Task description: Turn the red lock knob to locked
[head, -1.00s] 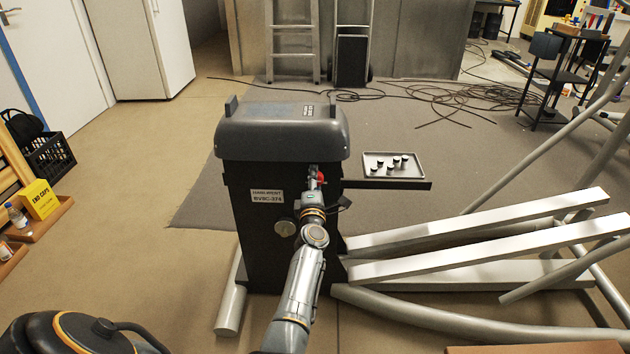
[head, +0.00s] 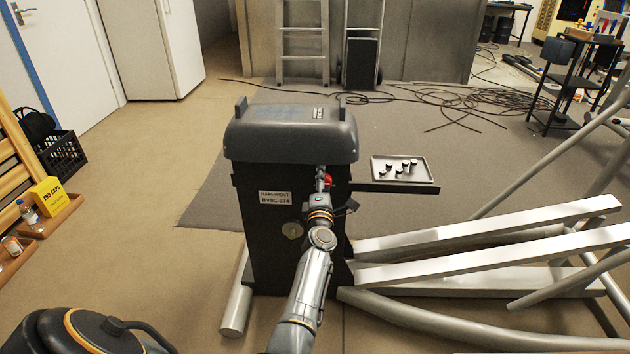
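The red lock knob (head: 328,181) shows as a small red patch on the upper front of the dark cabinet (head: 265,240), just below its grey rounded lid. My arm coming in from the lower left reaches up to it. My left gripper (head: 321,172) is at the knob and covers much of it. The fingers are too small and overlapped to tell whether they touch the knob or grip it. The knob's pointer and any lock marks cannot be read. My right gripper is not in view.
A round dial (head: 292,230) and a white label (head: 275,197) are on the cabinet front. A tray (head: 427,176) with several small dark pieces sits on a side shelf. White beams (head: 500,233) and grey tubes lie right. A yellow box (head: 49,197) stands left. Open floor lies left.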

